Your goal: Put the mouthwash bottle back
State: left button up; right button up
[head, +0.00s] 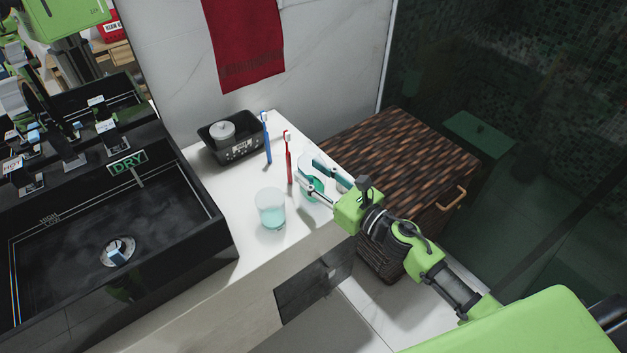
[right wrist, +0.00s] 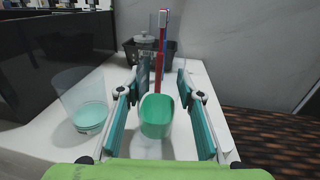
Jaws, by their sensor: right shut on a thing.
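The mouthwash bottle looks like a small teal-green container (right wrist: 156,117) between the fingers of my right gripper in the right wrist view. In the head view its teal body (head: 311,187) is partly hidden by the fingers. My right gripper (head: 322,182) comes in from the right over the white counter's right end and is shut on the bottle. Its teal-padded fingers stand on both sides of it in the right wrist view. I cannot tell whether the bottle touches the counter. My left gripper is not in view.
A clear glass with teal liquid (head: 271,210) stands left of the gripper. A red toothbrush (head: 289,160) and a blue toothbrush (head: 267,140) stand upright behind. A black basket (head: 237,150) holds a lidded jar. The black sink (head: 200,255) is left; a woven cabinet (head: 400,150) is right.

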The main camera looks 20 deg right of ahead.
jog(key=shift+f, duration=0.95)
jog(key=shift+f, duration=0.15)
jog(key=o, duration=1.3)
jog(key=shift+c, duration=0.2)
